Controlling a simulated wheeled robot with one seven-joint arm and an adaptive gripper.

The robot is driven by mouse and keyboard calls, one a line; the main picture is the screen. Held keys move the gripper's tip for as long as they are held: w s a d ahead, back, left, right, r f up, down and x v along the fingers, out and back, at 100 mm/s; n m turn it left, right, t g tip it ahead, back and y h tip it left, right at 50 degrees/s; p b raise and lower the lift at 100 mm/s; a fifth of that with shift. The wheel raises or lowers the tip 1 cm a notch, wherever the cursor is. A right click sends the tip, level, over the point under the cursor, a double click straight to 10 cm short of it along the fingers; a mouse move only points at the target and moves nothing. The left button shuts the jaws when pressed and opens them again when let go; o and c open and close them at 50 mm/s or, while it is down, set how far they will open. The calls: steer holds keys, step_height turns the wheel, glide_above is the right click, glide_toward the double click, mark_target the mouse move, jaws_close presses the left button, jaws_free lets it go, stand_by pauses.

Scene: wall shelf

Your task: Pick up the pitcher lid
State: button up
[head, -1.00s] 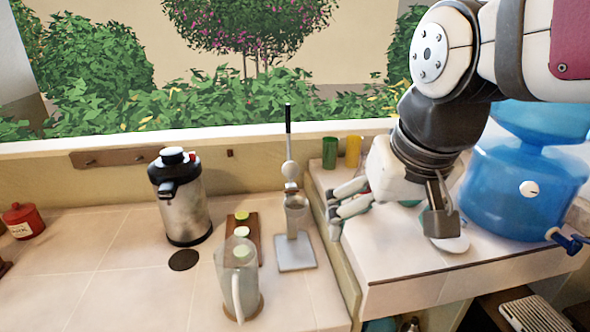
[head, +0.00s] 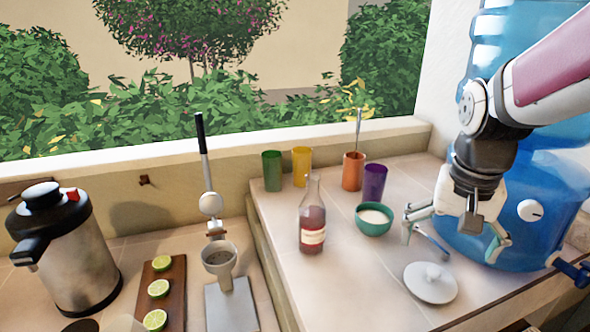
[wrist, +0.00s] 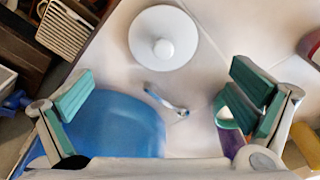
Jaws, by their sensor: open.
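The pitcher lid (head: 431,284) is a white disc with a round knob on top, lying flat on the raised tiled counter near its front edge. It also shows whole in the wrist view (wrist: 163,38), at the top centre beyond the fingertips. My gripper (head: 450,240) is open and empty, pointing down above the counter, behind and slightly right of the lid. Its two fingers with teal pads (wrist: 161,88) are spread wide in the wrist view. The pitcher is mostly out of the head view.
A thin bluish-grey utensil (head: 432,241) lies just behind the lid. A teal bowl (head: 373,226), a red bottle (head: 312,222) and several coloured cups stand to the left and behind. A large blue water dispenser (head: 540,190) is close on the right. The counter left of the lid is clear.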

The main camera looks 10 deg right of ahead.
mark_target(435, 271)
steer(key=shift+w+d+f, duration=0.1)
steer(key=shift+w+f, duration=0.1)
steer(key=shift+f, duration=1.1)
steer(key=shift+w+a+f, duration=0.1)
steer(key=shift+w+f, duration=0.05)
steer(key=shift+f, duration=1.1)
steer(key=shift+w+d+f, duration=0.1)
steer(key=shift+w+f, duration=0.1)
steer(key=shift+f, duration=1.1)
steer(key=c, duration=1.1)
steer(key=shift+s, duration=0.1)
steer(key=c, duration=0.3)
steer(key=shift+f, duration=0.1)
